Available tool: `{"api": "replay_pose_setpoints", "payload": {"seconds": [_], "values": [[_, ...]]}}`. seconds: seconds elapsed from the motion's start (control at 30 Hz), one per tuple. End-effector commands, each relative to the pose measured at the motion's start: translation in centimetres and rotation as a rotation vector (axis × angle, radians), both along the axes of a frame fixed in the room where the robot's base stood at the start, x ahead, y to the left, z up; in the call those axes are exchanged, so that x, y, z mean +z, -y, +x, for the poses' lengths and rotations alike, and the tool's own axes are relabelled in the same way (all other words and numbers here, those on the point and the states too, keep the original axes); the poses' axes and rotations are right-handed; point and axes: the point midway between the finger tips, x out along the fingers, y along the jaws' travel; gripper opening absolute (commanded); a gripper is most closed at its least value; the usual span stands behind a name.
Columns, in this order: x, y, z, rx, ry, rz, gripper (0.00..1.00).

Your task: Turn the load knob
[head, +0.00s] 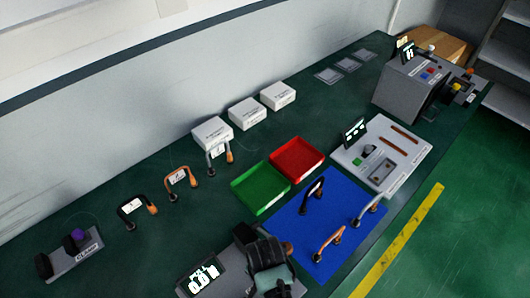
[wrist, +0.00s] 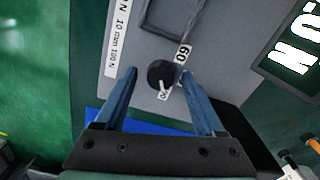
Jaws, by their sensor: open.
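A round black knob (wrist: 161,73) with a white pointer mark sits on a grey panel (wrist: 150,25) in the wrist view. A "60" label and another small label lie beside it, and I cannot read the word "load". My gripper (wrist: 158,76) is open, with one blue finger on each side of the knob. I cannot tell whether the fingers touch it. In the head view, my arm's end hides the knob and much of the grey device, whose lit display (head: 203,280) shows at the bottom.
A blue mat (head: 290,225) with several cable pieces lies right of the device. Green (head: 262,207) and red (head: 312,174) trays are behind it. White boxes (head: 247,114) line the wall. A white panel (head: 365,185) and a grey machine (head: 400,90) stand farther right.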

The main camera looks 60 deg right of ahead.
Motion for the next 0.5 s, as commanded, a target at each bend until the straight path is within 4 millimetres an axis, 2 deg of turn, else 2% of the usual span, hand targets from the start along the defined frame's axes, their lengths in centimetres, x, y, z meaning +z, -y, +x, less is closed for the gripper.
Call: {"api": "replay_pose_setpoints", "payload": {"seconds": [0.17, 0.2, 0.5], "values": [[0.01, 0.01, 0.03, 0.0, 0.001, 0.0, 0.71], [0.02, 0.01, 0.03, 0.0, 0.001, 0.0, 0.67], [0.04, 0.02, 0.02, 0.0, 0.0, 0.0, 0.13]]}}
